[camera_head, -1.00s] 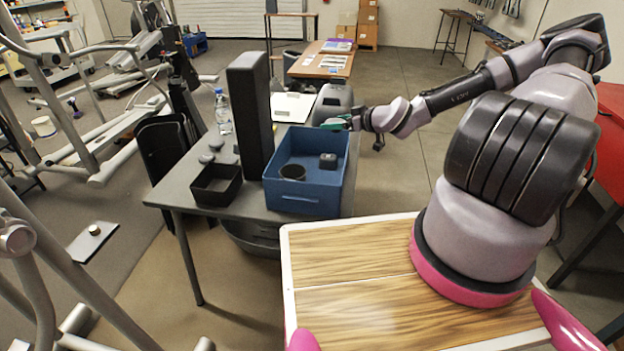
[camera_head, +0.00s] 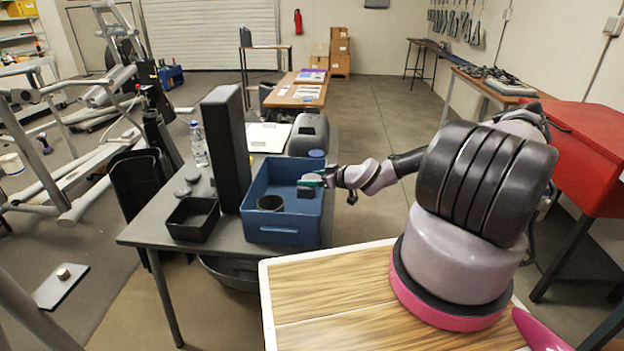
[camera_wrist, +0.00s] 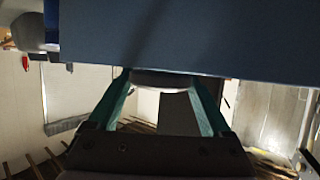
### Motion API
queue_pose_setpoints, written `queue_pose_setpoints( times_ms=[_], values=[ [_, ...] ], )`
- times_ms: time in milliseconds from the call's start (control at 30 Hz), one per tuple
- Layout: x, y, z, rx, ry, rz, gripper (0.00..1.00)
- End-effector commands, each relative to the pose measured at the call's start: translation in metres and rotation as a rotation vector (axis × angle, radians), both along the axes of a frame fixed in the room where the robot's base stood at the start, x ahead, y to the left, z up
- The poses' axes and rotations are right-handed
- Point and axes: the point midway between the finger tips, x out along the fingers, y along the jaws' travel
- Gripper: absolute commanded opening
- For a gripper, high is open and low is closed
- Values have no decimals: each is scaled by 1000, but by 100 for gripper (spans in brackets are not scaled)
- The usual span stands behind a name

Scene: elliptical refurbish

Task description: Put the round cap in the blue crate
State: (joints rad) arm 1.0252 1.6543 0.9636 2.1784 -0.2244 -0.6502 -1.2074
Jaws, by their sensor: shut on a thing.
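The blue crate (camera_head: 283,236) stands on the dark table in the head view. In the wrist view, my gripper's green fingers (camera_wrist: 168,80) are shut on a pale round-edged thing, seemingly the round cap (camera_wrist: 165,82). A broad blue surface, likely the crate, fills the top of that view and hides part of the cap and the fingertips. In the head view the cap is too small to make out clearly.
A tall black column (camera_head: 226,150) and an open black tray (camera_head: 193,218) stand left of the crate. Small dark discs (camera_head: 187,182) and a bottle (camera_head: 199,145) are further left. A grey rounded case (camera_head: 308,135) and a round blue item (camera_head: 316,154) are behind.

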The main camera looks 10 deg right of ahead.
Motion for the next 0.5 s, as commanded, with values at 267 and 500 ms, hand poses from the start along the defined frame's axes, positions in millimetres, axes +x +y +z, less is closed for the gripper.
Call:
queue_pose_setpoints(
  times_ms=[267, 500],
  values=[
    [0, 0, -6, 0, 1, 0, 0],
    [0, 0, -12, 1, 1, 0, 0]
  ],
)
